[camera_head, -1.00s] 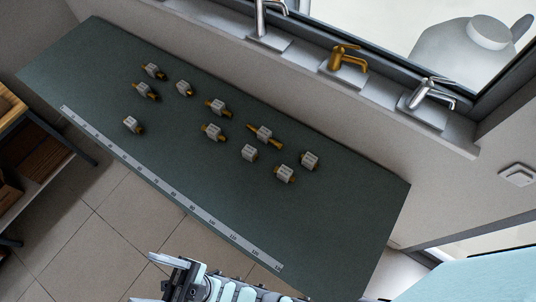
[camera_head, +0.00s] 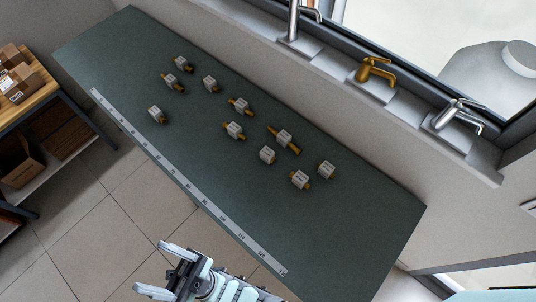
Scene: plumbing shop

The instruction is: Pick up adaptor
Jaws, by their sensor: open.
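Several small adaptors, grey-white blocks with most showing brass ends, lie scattered on a dark green table (camera_head: 330,240). One adaptor (camera_head: 182,64) is at the far left, with others nearby (camera_head: 173,82) and (camera_head: 157,114). One with long brass ends (camera_head: 284,139) lies right of the middle, near another adaptor (camera_head: 300,180). Which adaptor the task means cannot be told. My gripper (camera_head: 165,268) is open and empty at the lower left, off the table's front edge and apart from every adaptor.
A ruler strip (camera_head: 185,183) runs along the table's front edge. Taps, one of them brass (camera_head: 374,72), stand on the sill behind. A shelf unit with cardboard boxes (camera_head: 22,82) is at the left. The table's right end is clear.

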